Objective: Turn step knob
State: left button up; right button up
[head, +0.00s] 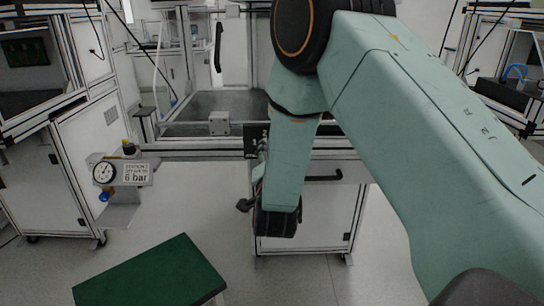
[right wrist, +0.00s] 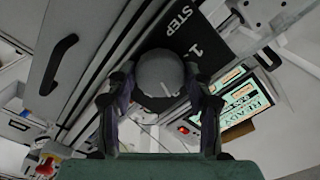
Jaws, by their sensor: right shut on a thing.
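The step knob (right wrist: 160,70) is a round grey knob with a thin pale line near its edge in the right wrist view. It sits on a dark panel (right wrist: 195,38) lettered "STEP" with a "1" beside the knob. My right gripper (right wrist: 160,84) has one finger on each side of the knob and is shut on it. In the head view, my right arm comes in from the right and hides the knob and most of the gripper. A dark panel edge (head: 251,142) shows beside the arm. My left gripper is not in view.
A lit display (right wrist: 246,103) reading "READY" is to the knob's right. A black handle (right wrist: 58,66) is to its left. In the head view, a pressure gauge (head: 104,173) stands at left and a green-topped table (head: 150,277) in front. Floor between them is clear.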

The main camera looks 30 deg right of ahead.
dwell(0.3)
jog(key=o, duration=1.2)
jog(key=shift+v, duration=3.8)
jog(key=shift+d, duration=0.1)
